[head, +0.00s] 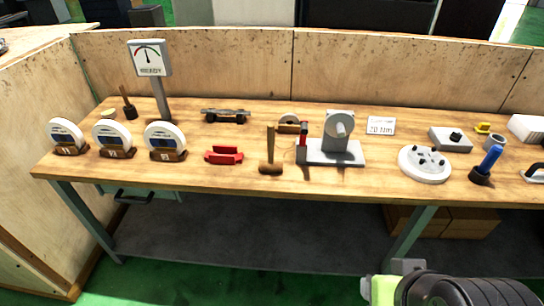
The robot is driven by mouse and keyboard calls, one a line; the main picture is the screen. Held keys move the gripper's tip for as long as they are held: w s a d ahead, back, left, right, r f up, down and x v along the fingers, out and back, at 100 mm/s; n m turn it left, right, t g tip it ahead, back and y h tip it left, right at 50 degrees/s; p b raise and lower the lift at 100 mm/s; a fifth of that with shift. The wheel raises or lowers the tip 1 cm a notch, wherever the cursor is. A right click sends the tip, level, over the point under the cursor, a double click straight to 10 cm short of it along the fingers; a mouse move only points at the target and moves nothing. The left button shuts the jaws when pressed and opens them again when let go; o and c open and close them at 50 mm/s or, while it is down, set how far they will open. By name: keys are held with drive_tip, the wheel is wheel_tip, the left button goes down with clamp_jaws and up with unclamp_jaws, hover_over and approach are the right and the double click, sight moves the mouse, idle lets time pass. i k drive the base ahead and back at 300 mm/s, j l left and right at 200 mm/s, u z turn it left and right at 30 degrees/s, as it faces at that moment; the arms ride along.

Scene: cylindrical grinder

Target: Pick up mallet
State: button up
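The mallet (271,167) stands near the front edge of the wooden workbench, about the middle of the head view. Its brown head rests on the bench top and its wooden handle points up. Part of my arm, dark and ribbed with a pale green piece, shows at the bottom right, in front of the bench and well apart from the mallet. My gripper's fingers do not show.
The workbench (330,184) holds a red holder (223,155) left of the mallet and a grey fixture (338,140) close on its right. Several grinding wheels on stands and a gauge sign (149,58) are further left. A white flange disc (425,164) lies right.

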sight(271, 165)
drive_tip(key=u, duration=1.85)
drive_tip(key=i+l+z, duration=0.1)
drive_tip(key=i+l, duration=0.7)
drive_tip(key=l, duration=0.1)
